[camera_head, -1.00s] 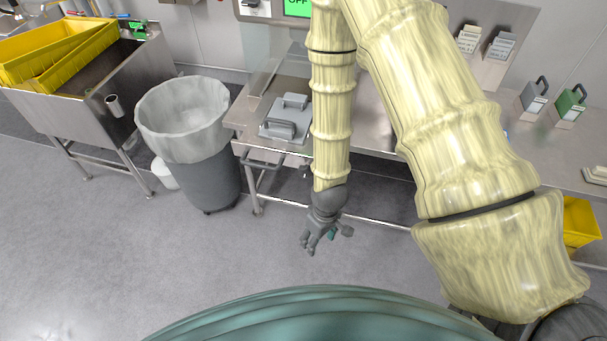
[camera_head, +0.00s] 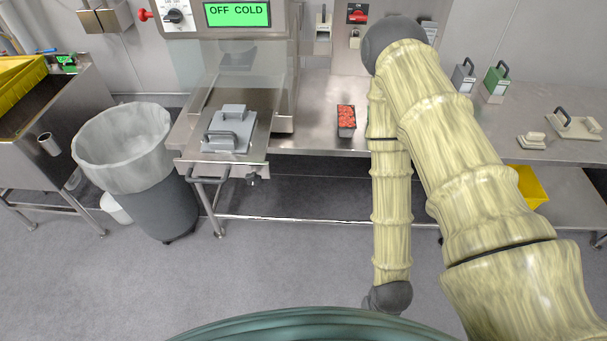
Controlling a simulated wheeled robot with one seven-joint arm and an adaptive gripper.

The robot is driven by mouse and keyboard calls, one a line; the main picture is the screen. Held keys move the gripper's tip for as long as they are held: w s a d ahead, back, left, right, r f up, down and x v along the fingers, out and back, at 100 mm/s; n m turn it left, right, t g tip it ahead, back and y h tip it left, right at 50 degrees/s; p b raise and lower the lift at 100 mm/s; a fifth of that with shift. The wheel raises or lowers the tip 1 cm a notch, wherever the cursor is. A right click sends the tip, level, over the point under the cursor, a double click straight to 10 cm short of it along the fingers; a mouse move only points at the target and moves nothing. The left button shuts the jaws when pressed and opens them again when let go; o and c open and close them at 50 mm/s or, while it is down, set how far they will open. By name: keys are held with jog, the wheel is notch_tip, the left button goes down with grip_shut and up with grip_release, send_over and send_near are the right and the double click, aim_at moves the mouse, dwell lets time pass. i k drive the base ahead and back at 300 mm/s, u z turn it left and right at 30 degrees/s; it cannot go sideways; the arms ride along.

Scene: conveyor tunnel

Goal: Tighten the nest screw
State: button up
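A sealing machine with a green display (camera_head: 237,14) reading "OFF COLD" stands at the back left of centre. On its tray lies a grey block with a handle (camera_head: 229,132), perhaps the nest. My gripper is out of view, well away from the knob.
A grey bin with a clear liner (camera_head: 124,150) stands left of the machine. A container of red pieces (camera_head: 346,120) is on the steel bench. A grey block (camera_head: 463,77), a green block (camera_head: 495,82) and a yellow bin (camera_head: 528,186) are at right. The floor ahead is clear.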

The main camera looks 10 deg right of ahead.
aim_at(253, 180)
jog(key=z, duration=2.5)
jog(key=k, duration=1.85)
jog(key=u, duration=2.05)
